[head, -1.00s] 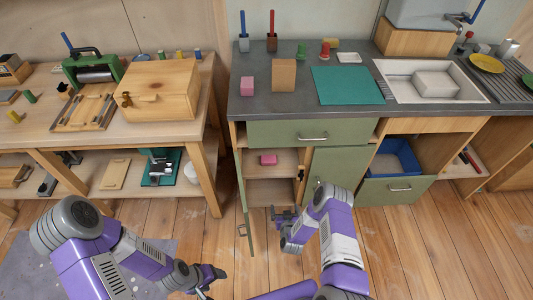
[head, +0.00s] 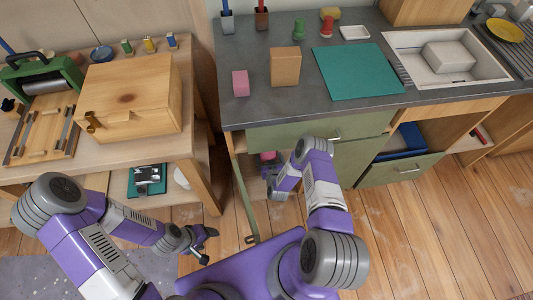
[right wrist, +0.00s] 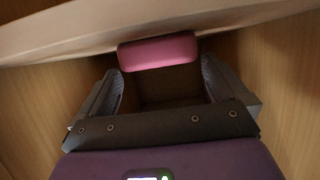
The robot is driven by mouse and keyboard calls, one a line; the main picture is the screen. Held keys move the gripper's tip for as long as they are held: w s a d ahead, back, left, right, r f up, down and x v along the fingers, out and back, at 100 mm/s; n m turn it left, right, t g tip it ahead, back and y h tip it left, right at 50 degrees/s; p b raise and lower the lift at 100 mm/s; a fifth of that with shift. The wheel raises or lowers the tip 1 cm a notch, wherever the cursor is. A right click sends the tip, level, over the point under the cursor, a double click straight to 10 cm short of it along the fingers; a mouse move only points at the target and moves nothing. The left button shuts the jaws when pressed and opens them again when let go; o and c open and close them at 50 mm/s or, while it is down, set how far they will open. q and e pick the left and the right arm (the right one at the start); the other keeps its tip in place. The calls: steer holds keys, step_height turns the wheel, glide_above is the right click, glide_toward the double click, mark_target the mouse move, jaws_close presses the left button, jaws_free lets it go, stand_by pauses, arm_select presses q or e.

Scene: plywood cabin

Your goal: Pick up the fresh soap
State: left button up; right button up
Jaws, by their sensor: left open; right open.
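A pink bar of soap (head: 268,156) is inside the open cabinet under the counter, partly hidden by my right arm and gripper. In the right wrist view the pink bar (right wrist: 158,51) appears just beyond and between the fingertips, by a pale board edge. My right gripper (head: 270,172) is open and inside the cabinet opening, close to the bar; the wrist view also shows its spread fingers (right wrist: 163,85). I cannot tell whether they touch the bar. My left gripper (head: 208,245) is open and empty, low over the floor on the left.
A cabinet door (head: 246,200) stands open left of my right arm. The green drawer front (head: 300,131) and counter (head: 255,112) are close above it. A pink block (head: 240,83) stands on the counter beside a tan box (head: 285,67). A wooden workbench (head: 185,150) is on the left.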

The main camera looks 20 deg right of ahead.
mark_target(268, 153)
steer(key=b+x, duration=0.2)
steer(key=x, duration=0.1)
steer(key=shift+w+d+f, duration=0.1)
steer(key=shift+w+f, duration=0.2)
steer(key=shift+w+d+f, duration=0.1)
steer(key=shift+w+f, duration=0.05)
steer(key=shift+w, duration=0.4)
steer(key=c, duration=0.7)
steer(key=shift+c, duration=0.2)
step_height(268, 153, up, 10)
steer(key=p, duration=0.8)
